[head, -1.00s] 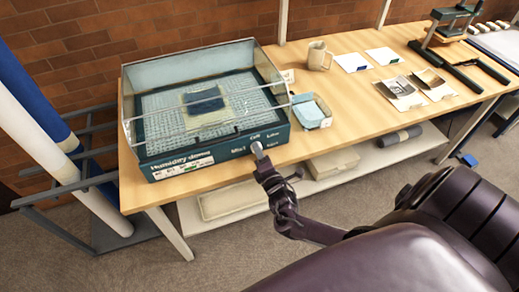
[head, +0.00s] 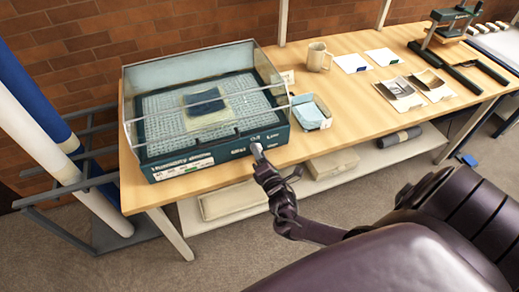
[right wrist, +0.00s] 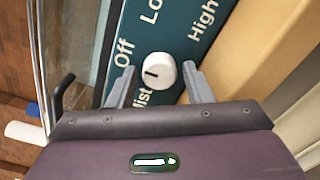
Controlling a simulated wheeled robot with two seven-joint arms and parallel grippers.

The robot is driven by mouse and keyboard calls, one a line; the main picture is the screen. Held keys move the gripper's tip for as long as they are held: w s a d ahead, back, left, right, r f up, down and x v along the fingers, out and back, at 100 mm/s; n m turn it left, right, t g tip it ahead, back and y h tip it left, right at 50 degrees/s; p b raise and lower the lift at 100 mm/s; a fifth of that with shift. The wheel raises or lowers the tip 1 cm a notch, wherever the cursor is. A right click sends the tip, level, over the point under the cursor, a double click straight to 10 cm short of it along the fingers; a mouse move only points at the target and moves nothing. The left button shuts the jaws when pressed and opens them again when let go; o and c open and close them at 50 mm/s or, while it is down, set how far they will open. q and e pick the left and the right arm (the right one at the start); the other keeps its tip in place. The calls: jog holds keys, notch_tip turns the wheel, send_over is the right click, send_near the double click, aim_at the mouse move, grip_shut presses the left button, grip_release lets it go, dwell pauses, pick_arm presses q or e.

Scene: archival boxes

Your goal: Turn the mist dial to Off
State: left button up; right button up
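The mist dial (right wrist: 159,72) is a round white knob with a black mark, on the teal front panel (right wrist: 178,30) of the humidity chamber. Its mark points left in the right wrist view, toward the side with the "Off" and partly covered "Mist" lettering; I cannot tell the exact setting. "Low" and "High" lettering lies farther along the panel. My right gripper (right wrist: 160,78) is open, one finger on each side of the dial, with small gaps showing. In the head view, my right gripper (head: 258,150) is at the chamber's front (head: 215,156) and hides the dial. My left gripper is out of view.
The chamber's clear hood (head: 195,60) rises above the panel. A shelf (head: 285,182) runs below.

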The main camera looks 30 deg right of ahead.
jog(key=shift+o, duration=0.9)
jog(key=shift+f, duration=0.1)
